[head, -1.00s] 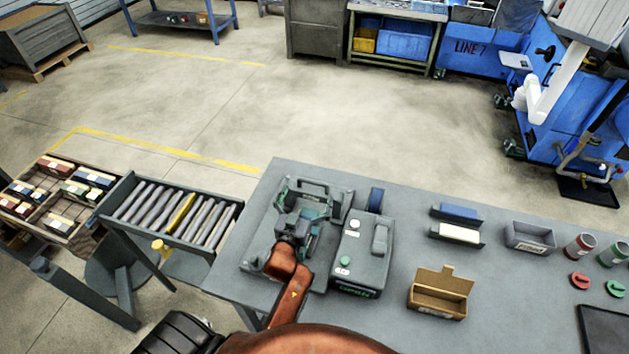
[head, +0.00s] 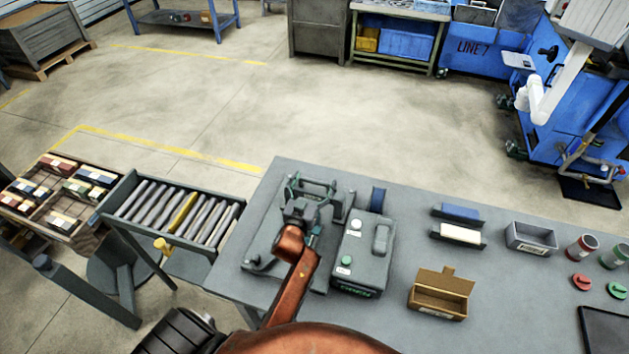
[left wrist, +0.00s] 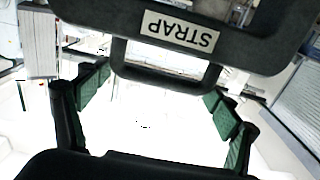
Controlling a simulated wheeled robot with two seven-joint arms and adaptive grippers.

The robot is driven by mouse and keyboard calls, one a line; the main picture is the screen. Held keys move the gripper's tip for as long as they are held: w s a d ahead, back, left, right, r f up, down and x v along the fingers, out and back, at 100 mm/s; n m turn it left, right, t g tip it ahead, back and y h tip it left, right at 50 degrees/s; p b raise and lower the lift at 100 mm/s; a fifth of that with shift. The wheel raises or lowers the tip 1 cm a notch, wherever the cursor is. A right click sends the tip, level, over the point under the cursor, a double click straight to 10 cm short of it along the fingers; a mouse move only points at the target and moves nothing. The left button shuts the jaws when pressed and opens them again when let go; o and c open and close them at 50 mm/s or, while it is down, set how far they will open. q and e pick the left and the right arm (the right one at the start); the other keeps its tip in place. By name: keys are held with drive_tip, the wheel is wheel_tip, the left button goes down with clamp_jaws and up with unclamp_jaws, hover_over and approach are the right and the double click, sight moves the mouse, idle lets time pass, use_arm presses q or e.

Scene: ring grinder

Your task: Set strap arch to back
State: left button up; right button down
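The strap arch (head: 314,184) is a dark frame on the strapping machine's plate at the table's left end. In the left wrist view the arch (left wrist: 250,48) crosses the top as a dark bar with an upside-down STRAP label and a smaller loop below it. My left gripper (head: 303,213) is at the arch, just on its near side. In the left wrist view its green-padded fingers (left wrist: 157,90) are wide apart, with the loop between their tips. I see no finger clearly closed on it. My arm hides part of the machine. My right gripper is not in view.
A grey control box (head: 361,250) with a green button stands close right of the machine. An open cardboard box (head: 440,295), a grey bin (head: 531,238) and two small trays stand further right. A rack of rods (head: 178,213) is left of the table.

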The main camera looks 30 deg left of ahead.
use_arm(q)
drive_tip(key=c, duration=1.1)
drive_tip(key=x, duration=0.8)
drive_tip(key=shift+r+b, duration=0.15)
drive_tip(key=shift+b, duration=0.3)
drive_tip(key=shift+d, duration=0.1)
drive_tip(key=o, duration=1.4)
drive_tip(key=shift+c, duration=0.2)
drive_tip(key=o, duration=0.3)
drive_tip(key=shift+w, duration=0.2)
drive_tip(key=shift+s, duration=0.15)
drive_tip(key=v, duration=1.2)
